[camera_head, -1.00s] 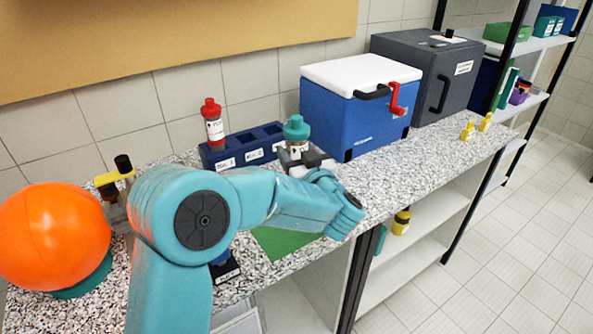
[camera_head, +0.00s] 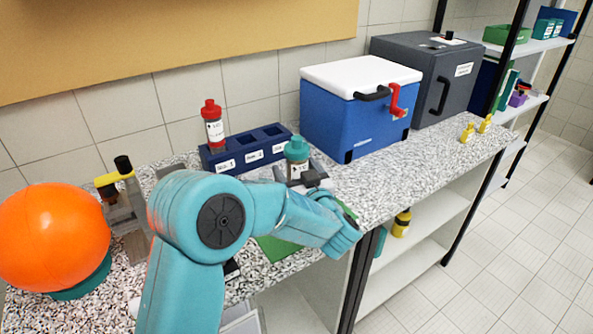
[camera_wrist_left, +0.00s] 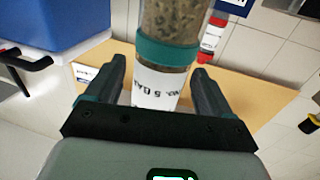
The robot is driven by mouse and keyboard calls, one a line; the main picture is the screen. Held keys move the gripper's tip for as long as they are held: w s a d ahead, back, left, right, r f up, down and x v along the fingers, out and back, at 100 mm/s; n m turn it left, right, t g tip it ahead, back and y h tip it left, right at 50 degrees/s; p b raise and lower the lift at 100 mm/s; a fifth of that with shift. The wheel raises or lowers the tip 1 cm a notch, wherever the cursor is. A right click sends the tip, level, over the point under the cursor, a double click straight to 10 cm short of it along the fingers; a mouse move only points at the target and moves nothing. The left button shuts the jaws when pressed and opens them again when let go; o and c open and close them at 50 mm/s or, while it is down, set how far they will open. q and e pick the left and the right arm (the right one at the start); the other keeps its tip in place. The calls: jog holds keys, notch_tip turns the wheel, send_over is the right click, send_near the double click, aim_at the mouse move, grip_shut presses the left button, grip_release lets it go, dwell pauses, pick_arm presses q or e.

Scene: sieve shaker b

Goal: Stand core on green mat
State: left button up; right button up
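The core, a clear jar of grainy material with a teal cap (camera_head: 297,148), is upright at the tips of my left gripper (camera_head: 306,174), in front of the dark blue rack. The green mat (camera_head: 272,247) lies on the counter, below and in front of the gripper. My left arm hides much of it. My right gripper is not in view.
The dark blue rack (camera_head: 232,149) holds a red-capped jar (camera_head: 212,125) in its left slot; the other slots look empty. A blue cooler (camera_head: 350,118) stands right of it. An orange ball (camera_head: 50,236) sits at left.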

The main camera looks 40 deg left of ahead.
pick_arm(q)
jog(key=shift+r, duration=0.1)
jog(key=b+v, duration=0.1)
jog(key=v, duration=1.1)
